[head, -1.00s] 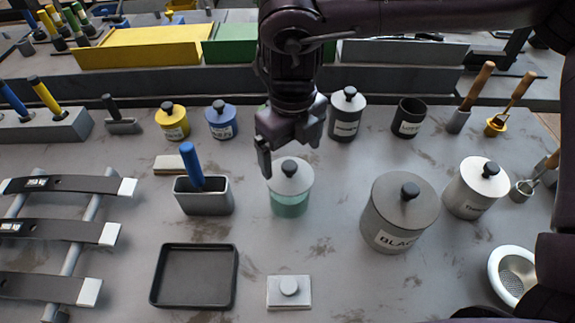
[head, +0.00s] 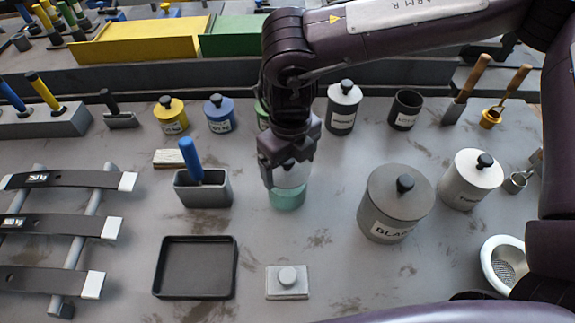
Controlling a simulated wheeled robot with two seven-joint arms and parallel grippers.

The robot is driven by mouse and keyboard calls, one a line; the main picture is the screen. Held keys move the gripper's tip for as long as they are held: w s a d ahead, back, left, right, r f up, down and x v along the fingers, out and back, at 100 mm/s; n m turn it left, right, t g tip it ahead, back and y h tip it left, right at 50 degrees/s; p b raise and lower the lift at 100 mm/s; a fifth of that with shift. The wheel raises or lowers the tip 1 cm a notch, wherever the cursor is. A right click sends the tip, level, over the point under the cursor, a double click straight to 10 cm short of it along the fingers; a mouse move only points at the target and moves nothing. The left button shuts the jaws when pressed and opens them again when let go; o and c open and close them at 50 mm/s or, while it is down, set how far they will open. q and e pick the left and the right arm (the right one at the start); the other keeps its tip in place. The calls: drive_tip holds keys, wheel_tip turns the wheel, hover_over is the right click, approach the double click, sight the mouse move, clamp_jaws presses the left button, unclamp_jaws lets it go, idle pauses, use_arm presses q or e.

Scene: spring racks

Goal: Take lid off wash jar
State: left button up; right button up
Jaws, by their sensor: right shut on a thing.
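The wash jar (head: 287,197) is a clear jar with green liquid, standing upright in the middle of the bench. Its pale lid (head: 291,176) sits at the jar's top, partly hidden by my right gripper. My right gripper (head: 283,172) points down over the jar and is shut at the lid's knob, which it hides. I cannot tell whether the lid is raised from the rim. My left gripper is not in view.
A large grey jar (head: 392,212) and a white jar (head: 470,185) stand to the right. A grey holder with a blue-handled tool (head: 204,190) is close on the left. A black tray (head: 196,268) and a small knobbed plate (head: 287,283) lie in front. Several lidded pots stand behind.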

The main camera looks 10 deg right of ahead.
drive_tip(key=shift+w+r, duration=0.1)
drive_tip(key=shift+r, duration=0.5)
wheel_tip(320, 180, up, 18)
drive_tip(key=p, duration=0.3)
hover_over(331, 168)
wheel_tip(331, 168, down, 8)
drive_tip(key=f, duration=0.1)
wheel_tip(331, 168, down, 15)
drive_tip(key=b, duration=0.3)
drive_tip(key=shift+r, duration=0.15)
wheel_tip(331, 168, down, 4)
drive_tip(key=shift+r+b, duration=0.1)
drive_tip(key=shift+b, duration=0.35)
drive_tip(key=shift+f, duration=0.35)
